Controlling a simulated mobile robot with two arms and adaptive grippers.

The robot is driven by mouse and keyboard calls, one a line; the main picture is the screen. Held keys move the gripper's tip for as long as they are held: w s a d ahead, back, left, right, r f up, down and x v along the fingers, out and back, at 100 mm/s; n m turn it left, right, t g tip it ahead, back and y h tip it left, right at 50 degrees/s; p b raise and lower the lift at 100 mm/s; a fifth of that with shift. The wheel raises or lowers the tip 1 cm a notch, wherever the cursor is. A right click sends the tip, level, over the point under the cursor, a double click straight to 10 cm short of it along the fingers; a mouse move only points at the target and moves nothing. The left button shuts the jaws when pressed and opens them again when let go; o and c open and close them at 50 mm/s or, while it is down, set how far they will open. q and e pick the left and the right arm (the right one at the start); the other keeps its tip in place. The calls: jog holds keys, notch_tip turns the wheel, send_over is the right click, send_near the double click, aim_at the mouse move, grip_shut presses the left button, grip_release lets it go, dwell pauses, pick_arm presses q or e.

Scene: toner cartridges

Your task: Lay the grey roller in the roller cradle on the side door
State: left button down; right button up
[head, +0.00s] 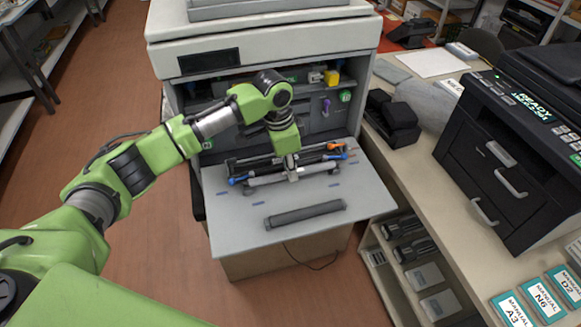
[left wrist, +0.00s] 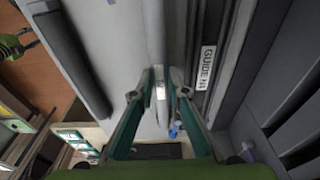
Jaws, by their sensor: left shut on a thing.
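My left gripper (head: 292,176) is shut on the grey roller (head: 318,169), near its middle. The roller lies crosswise over the lowered side door (head: 240,222), just in front of dark rails with blue and orange end parts (head: 337,147). In the left wrist view my left gripper (left wrist: 160,84) has its fingertips on both sides of the light grey roller (left wrist: 154,35). It runs alongside a dark rail labelled GUIDE (left wrist: 207,66). I cannot tell whether the roller rests in a cradle or hangs just above it.
A dark roller (head: 305,213) lies on the door nearer the front; it also shows in the left wrist view (left wrist: 68,52). The open printer (head: 262,50) stands behind. A counter (head: 420,165) with a black printer (head: 510,150) is on the right. The door's front left is bare.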

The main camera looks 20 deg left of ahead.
aim_at(284, 173)
pick_arm(q)
jog(key=shift+f, duration=0.25)
jog(key=shift+f, duration=0.3)
jog(key=c, duration=2)
grip_release()
jog(key=shift+o, duration=0.2)
jog(key=shift+r, duration=0.1)
notch_tip(284, 173, up, 13)
jog(key=s+a+b, duration=0.1)
jog(key=shift+a+b, duration=0.2)
jog(key=shift+b, duration=0.2)
